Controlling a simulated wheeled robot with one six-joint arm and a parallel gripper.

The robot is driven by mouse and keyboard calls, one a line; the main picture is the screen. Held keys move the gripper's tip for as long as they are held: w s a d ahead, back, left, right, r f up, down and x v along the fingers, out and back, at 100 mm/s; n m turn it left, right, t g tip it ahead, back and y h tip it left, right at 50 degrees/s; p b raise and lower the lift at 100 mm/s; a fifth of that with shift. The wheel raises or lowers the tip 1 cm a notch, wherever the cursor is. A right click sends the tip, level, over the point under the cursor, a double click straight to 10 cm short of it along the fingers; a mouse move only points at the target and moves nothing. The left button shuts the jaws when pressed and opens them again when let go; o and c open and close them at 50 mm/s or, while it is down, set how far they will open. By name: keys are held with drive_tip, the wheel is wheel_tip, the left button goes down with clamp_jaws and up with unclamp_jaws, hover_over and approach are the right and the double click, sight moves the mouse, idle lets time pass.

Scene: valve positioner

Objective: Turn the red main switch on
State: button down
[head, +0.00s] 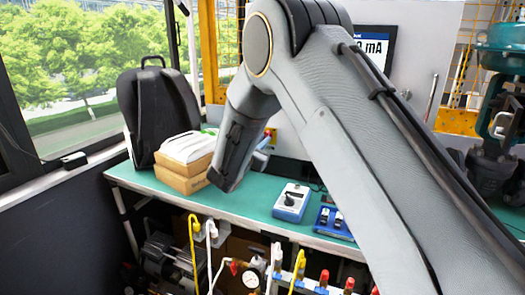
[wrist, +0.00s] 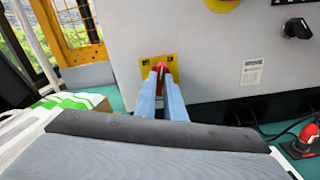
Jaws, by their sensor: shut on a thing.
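The red main switch (wrist: 161,68) sits on a yellow plate (wrist: 146,76) low on the light grey cabinet panel in the wrist view. My gripper (wrist: 161,72) reaches to it with two blue-grey fingers, shut on the red handle. The fingers cover much of the handle, so its exact angle is hard to tell. In the head view, my gripper (head: 268,141) is at the panel's lower left, and a bit of yellow plate (head: 272,132) shows beside it. The red handle is largely hidden there.
A black knob (wrist: 297,28) is at the panel's upper right. On the green bench (head: 250,222) stand a black backpack (head: 158,110), cardboard boxes (head: 184,180), a blue meter (head: 291,202) and a blue tray (head: 334,222). Hoses and a gauge (head: 251,279) are below.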

drive_tip(key=m+b, duration=0.5)
drive_tip(key=b, duration=0.2)
drive_tip(key=shift+f, duration=0.1)
drive_tip(key=shift+m+b, duration=0.3)
drive_tip(key=shift+m, duration=0.1)
drive_tip(key=c, duration=1.8)
unclamp_jaws()
drive_tip(key=shift+c, duration=0.2)
drive_tip(key=shift+s, duration=0.1)
drive_tip(key=v, duration=0.7)
drive_tip(key=shift+s+a+b, duration=0.15)
drive_tip(key=shift+s+b, duration=0.15)
